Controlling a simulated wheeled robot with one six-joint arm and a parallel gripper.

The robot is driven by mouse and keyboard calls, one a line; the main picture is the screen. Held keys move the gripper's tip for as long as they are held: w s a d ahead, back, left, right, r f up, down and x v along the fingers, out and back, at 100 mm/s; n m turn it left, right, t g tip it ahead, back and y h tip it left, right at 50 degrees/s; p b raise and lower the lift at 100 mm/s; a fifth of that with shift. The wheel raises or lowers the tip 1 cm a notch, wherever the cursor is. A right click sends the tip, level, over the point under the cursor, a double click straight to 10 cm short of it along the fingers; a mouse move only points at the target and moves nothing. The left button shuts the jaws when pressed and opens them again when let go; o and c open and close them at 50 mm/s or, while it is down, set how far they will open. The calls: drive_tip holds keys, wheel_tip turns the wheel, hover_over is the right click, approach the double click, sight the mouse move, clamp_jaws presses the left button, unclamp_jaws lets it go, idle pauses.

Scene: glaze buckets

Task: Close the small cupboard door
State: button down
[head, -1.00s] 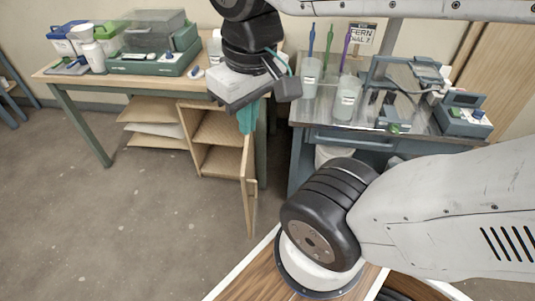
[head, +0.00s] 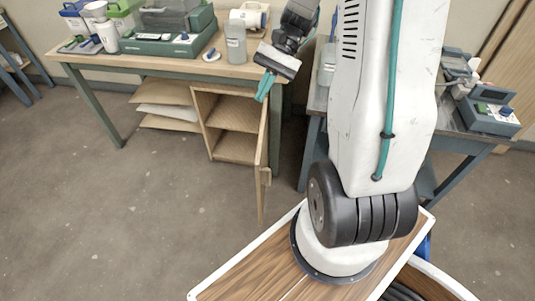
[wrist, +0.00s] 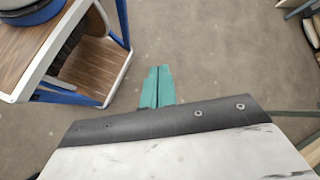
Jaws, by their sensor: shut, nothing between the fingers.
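The small cupboard (head: 236,147) is a pale wooden box with one shelf, under the wooden workbench. Its door (head: 262,160) stands open on the right side, swung out toward me and seen almost edge-on, with a small handle block (head: 266,177) on its right face. My gripper (head: 263,95) has teal fingers and overlaps the top of the door in the head view; I cannot tell whether they touch. In the wrist view the fingers (wrist: 158,72) are pressed together and empty over bare floor. The door is not clearly visible there.
The workbench (head: 160,62) carries a green scale, tubs and bottles. Boards (head: 165,110) lie on the low shelf left of the cupboard. A blue-grey metal table (head: 450,125) stands on the right, partly hidden by my arm. The floor (head: 130,220) in front of the cupboard is clear.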

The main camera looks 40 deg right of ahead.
drive_tip(key=w+d+f+m+t+y, duration=0.1)
drive_tip(key=d+f+m+t+y, duration=0.2)
drive_tip(key=d+f, duration=0.4)
drive_tip(key=d+f+m+t+y, duration=0.25)
drive_tip(key=d+f+m, duration=0.2)
drive_tip(key=f, duration=0.55)
drive_tip(key=s+d+f+m+t+h, duration=0.1)
drive_tip(key=s+d+f+m+t, duration=0.15)
drive_tip(key=f, duration=0.35)
drive_tip(key=s+d+f+m+t, duration=0.1)
drive_tip(key=s+f+m+t, duration=0.1)
drive_tip(key=f+m+t, duration=0.35)
drive_tip(key=s+d+f+m+t+h, duration=0.1)
drive_tip(key=s+f+t, duration=0.1)
drive_tip(key=f, duration=0.6)
drive_tip(key=x, duration=1.4)
drive_tip(key=shift+f, duration=0.2)
drive_tip(key=shift+w+m+g, duration=0.2)
drive_tip(key=shift+m+g, duration=0.05)
